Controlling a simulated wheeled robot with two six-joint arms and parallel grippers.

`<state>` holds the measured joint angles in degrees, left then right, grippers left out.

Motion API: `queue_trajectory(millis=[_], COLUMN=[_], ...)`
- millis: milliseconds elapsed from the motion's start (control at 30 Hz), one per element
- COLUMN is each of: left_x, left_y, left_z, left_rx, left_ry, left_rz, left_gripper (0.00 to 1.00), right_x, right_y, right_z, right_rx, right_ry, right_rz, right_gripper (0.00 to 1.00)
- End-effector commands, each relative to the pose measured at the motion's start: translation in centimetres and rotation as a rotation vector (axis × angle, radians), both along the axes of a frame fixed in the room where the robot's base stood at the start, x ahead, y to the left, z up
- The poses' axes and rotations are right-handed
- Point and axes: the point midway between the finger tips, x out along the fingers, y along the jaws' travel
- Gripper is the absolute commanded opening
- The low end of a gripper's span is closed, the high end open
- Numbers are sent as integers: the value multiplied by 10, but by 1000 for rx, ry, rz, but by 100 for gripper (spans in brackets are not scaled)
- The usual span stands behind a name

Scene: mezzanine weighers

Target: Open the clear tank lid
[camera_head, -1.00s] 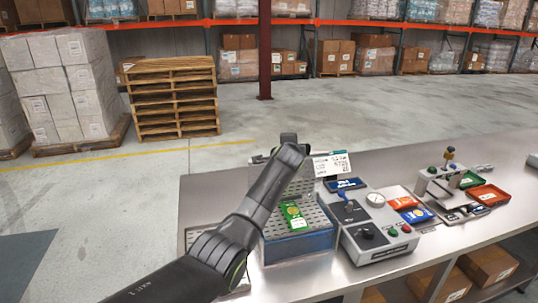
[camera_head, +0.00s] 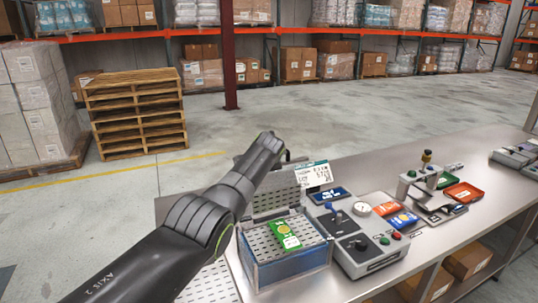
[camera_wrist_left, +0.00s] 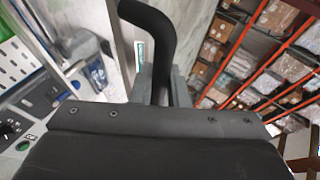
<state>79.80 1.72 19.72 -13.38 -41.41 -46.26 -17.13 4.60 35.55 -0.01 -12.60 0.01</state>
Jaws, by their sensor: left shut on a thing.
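The tank (camera_head: 292,272), a bluish clear-walled box, stands on the steel bench. Its perforated lid (camera_head: 274,192) is raised and stands up at the tank's back edge, partly behind my arm. The tank's top is open, and a green packet (camera_head: 284,235) lies on the perforated plate inside. My left gripper (camera_head: 284,157) is at the lid's upper edge, with its fingertips mostly hidden by my own wrist. In the left wrist view a black curved handle (camera_wrist_left: 158,30) runs down between the fingers, which are shut on it. My right gripper is not in view.
A control box (camera_head: 352,247) with knobs and a gauge stands right of the tank. A white label card (camera_head: 314,174) rises behind it. Orange and blue packets (camera_head: 402,219) and a small press (camera_head: 421,184) sit further right. Open floor lies behind the bench.

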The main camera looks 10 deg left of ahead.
Motion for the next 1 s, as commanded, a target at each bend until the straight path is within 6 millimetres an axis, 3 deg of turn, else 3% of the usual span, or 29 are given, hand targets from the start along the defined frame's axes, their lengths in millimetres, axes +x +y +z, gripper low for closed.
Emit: queue_trajectory(millis=[500, 533, 667, 1000], left_x=[-1, 0, 0, -1], left_y=[0, 0, 0, -1], left_z=[-4, -4, -3, -1], left_rx=[-2, -2, -2, -3], left_ry=[12, 12, 10, 8], left_rz=[3, 3, 1, 0], left_gripper=[0, 18, 35, 36], right_x=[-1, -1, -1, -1], right_y=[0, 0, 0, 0], right_z=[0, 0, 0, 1], right_rx=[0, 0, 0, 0], right_ry=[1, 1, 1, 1], right_rz=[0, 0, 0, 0], right_gripper=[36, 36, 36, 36])
